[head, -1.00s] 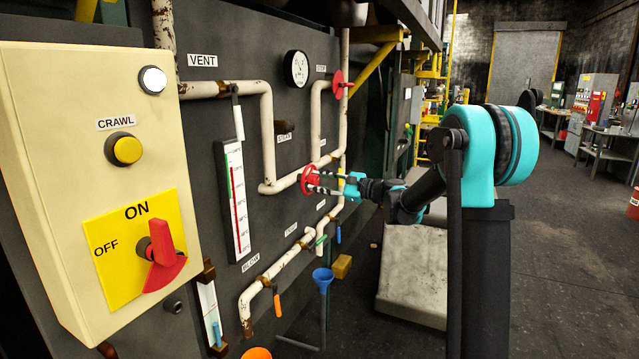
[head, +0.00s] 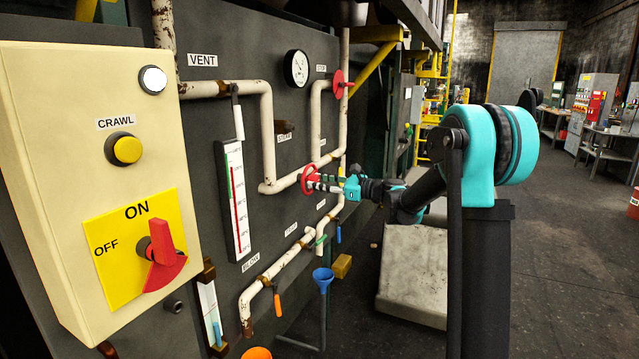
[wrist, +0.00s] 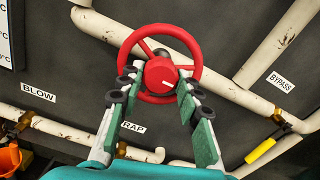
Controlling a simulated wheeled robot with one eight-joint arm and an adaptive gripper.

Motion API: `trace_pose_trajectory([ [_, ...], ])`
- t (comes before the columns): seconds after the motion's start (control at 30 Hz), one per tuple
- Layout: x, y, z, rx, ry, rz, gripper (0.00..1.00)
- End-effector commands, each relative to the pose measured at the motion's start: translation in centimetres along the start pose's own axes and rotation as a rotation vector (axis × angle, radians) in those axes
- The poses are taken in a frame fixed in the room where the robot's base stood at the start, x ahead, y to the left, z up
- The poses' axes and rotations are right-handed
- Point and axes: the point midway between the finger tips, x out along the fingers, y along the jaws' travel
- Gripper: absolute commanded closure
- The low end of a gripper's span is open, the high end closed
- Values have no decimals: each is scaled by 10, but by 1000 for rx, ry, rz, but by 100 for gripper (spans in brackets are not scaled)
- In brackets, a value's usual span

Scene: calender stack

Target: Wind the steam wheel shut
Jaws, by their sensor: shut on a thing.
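The red steam wheel (head: 309,180) is mounted on the white pipe beside a partly covered label. In the wrist view it fills the top middle, with its rim, spokes and round red hub (wrist: 160,73) showing. A small white mark on the hub points right. My gripper (head: 318,182) is at the wheel, reaching in from the right in the head view. In the wrist view my gripper (wrist: 157,78) has one finger on each side of the hub and is shut on the wheel. The fingertips partly cover the lower rim.
A second red wheel (head: 338,83) sits higher, near a gauge (head: 297,68). White pipes, a yellow-handled valve (wrist: 262,151) and an orange handle (head: 277,302) are nearby. A cream switch box (head: 60,150) stands at left. A pale block (head: 412,275) lies below my arm.

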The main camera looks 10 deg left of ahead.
Motion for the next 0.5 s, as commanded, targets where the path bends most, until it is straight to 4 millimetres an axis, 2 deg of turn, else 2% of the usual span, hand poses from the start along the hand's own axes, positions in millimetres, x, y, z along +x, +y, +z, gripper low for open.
trace_pose_trajectory([
  [0.3, 0, 0, -1, 1, 2, 1, 95],
  [0.33, 0, 0, -1, 0, 2, 1, 64],
  [0.5, 0, 0, 0, 0, 1, 1, 45],
])
